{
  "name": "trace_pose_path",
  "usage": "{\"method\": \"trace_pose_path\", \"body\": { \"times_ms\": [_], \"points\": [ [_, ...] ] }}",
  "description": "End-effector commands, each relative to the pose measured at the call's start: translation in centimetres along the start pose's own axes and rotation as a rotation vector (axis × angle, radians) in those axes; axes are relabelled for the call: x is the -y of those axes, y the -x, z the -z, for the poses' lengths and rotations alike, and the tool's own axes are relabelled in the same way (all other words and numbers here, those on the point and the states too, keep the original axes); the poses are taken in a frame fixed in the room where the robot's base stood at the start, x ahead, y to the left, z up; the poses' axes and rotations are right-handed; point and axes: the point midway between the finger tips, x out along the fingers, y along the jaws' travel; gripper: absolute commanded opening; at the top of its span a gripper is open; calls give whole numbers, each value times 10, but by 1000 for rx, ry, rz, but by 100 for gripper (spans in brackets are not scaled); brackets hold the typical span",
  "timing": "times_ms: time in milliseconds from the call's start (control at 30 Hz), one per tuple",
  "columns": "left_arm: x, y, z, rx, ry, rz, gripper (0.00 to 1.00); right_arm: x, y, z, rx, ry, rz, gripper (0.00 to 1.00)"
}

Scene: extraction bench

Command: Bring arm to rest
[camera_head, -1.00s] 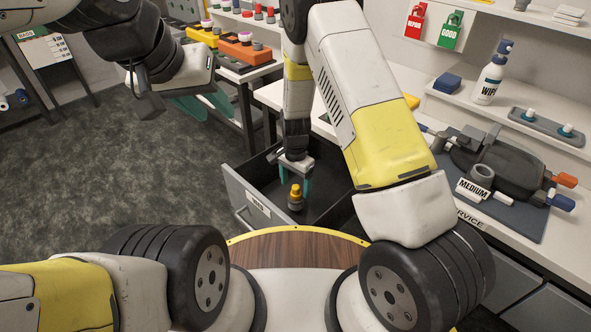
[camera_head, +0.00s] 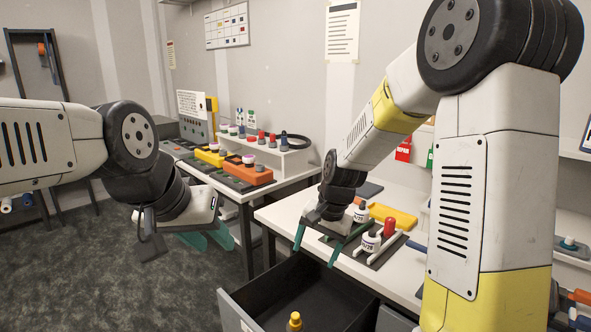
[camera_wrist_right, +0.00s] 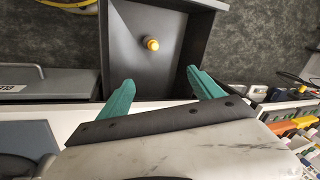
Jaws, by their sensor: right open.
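My right gripper (camera_head: 317,248) is open and empty, raised above the open drawer beside the bench edge. In the right wrist view its two green fingers (camera_wrist_right: 160,80) stand wide apart with nothing between them. A small yellow-topped item (camera_head: 294,322) stands in the dark drawer (camera_head: 262,296), below and clear of the fingers; it also shows in the right wrist view (camera_wrist_right: 151,44). My left gripper (camera_head: 208,240) hangs over the floor at the left, its green fingers apart and nothing seen in them.
An orange block (camera_head: 249,174) sits on the side bench. The floor (camera_head: 100,270) at left is clear.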

Motion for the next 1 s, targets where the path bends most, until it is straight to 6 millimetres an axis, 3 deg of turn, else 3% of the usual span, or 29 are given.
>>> {"method": "trace_pose_path", "body": {
  "times_ms": [33, 200, 500, 733, 1000],
  "points": [
    [0, 0, 0, 0, 0, 0, 36, -4, 21, -2, -20, 23, 21, 76],
    [0, 0, 0, 0, 0, 0, 36, -22, 77, -17, -75, 120, 67, 76],
    [0, 0, 0, 0, 0, 0, 36, -61, 155, -58, -202, 303, 100, 76],
    [0, 0, 0, 0, 0, 0, 36, -92, 191, -94, -304, 427, 82, 76],
    [0, 0, 0, 0, 0, 0, 36, -108, 203, -114, -355, 494, 57, 76]
  ]
}}
